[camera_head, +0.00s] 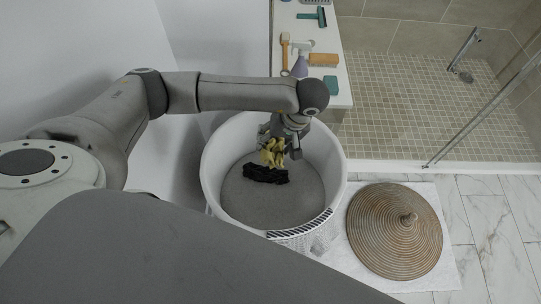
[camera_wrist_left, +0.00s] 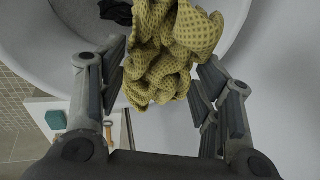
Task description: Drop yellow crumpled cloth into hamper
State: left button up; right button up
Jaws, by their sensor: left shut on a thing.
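The yellow crumpled cloth (camera_head: 273,152) is gripped by my left gripper (camera_head: 284,140) over the inside of the hamper. In the left wrist view the cloth (camera_wrist_left: 170,50) sits between the two fingers of the gripper (camera_wrist_left: 160,80). The hamper (camera_head: 212,165) is a round white open tub with a grey inner bottom. A black crumpled cloth (camera_head: 265,174) lies inside it and shows partly in the wrist view (camera_wrist_left: 116,11). How far the yellow cloth hangs above the bottom is hard to tell. My right gripper is not in view.
A round woven lid (camera_head: 394,232) lies on a white mat (camera_head: 436,271) right of the hamper. A tiled shower (camera_head: 400,80) is at the back right.

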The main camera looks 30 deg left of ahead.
pick_arm(q)
jog(key=shift+w+a+f+n+g, duration=0.3)
jog(key=shift+w+a+n, duration=0.4)
jog(key=shift+n, duration=0.2)
jog(key=shift+w+a+f+n, duration=0.2)
jog(key=shift+w+a+n, duration=0.1)
jog(key=shift+n, duration=0.1)
jog(key=shift+d+b+x, duration=0.2)
jog(key=shift+b+x, duration=0.3)
jog(key=shift+x, duration=0.45)
notch_tip(320, 180, down, 4)
jog(key=shift+f+b, duration=0.1)
jog(key=shift+b, duration=1.15)
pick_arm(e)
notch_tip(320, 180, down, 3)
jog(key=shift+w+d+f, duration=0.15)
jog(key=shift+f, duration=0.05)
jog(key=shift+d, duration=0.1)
pick_arm(q)
jog(key=o, duration=1)
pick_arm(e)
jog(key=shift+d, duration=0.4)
